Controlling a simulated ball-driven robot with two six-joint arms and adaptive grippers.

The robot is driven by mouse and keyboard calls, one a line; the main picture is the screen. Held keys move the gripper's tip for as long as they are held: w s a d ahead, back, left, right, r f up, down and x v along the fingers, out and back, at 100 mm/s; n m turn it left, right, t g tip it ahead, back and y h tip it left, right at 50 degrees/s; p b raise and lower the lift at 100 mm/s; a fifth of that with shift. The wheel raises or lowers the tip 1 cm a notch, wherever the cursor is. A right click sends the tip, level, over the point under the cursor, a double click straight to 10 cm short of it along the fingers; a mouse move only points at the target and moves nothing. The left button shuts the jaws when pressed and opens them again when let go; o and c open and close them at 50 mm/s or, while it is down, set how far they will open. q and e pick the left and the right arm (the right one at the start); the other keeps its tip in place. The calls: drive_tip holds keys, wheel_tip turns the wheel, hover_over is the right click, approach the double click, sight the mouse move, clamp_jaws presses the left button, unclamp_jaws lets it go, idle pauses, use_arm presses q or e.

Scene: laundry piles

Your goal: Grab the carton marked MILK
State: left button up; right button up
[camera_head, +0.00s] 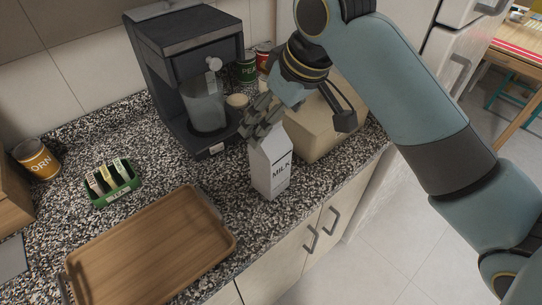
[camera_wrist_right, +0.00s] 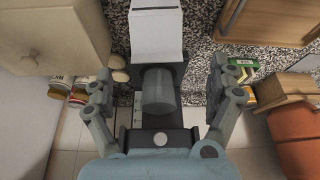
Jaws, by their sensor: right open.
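The white carton marked MILK (camera_head: 272,172) stands upright on the speckled counter, in front of the coffee machine, with its lettering on the front. My right gripper (camera_head: 303,118) is open, with one finger over the carton's top and the other out to the right over the beige box. The right wrist view shows both fingers of the gripper (camera_wrist_right: 160,76) spread wide with nothing held between them. A white block that looks like the carton (camera_wrist_right: 156,38) shows at the top centre there, beyond the fingertips. My left gripper is not in view.
The coffee machine (camera_head: 185,62) with its grey jug (camera_head: 206,108) stands behind the carton. A beige box (camera_head: 326,128) is close on its right. A wooden tray (camera_head: 150,250), a green packet holder (camera_head: 113,185) and a CORN can (camera_head: 37,160) lie left. The counter's front edge is near.

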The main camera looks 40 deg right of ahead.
sight(270, 136)
drive_tip(key=x, duration=0.3)
drive_tip(key=shift+f, duration=0.35)
drive_tip(key=shift+w+d+f, duration=0.1)
drive_tip(key=shift+w+f, duration=0.05)
drive_tip(key=shift+f, duration=0.1)
drive_tip(key=p+x, duration=0.1)
drive_tip(key=x, duration=0.4)
drive_tip(key=shift+d, duration=0.1)
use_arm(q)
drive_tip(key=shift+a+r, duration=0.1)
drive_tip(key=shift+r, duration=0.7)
use_arm(e)
drive_tip(key=c, duration=1.7)
drive_tip(key=shift+c, duration=0.2)
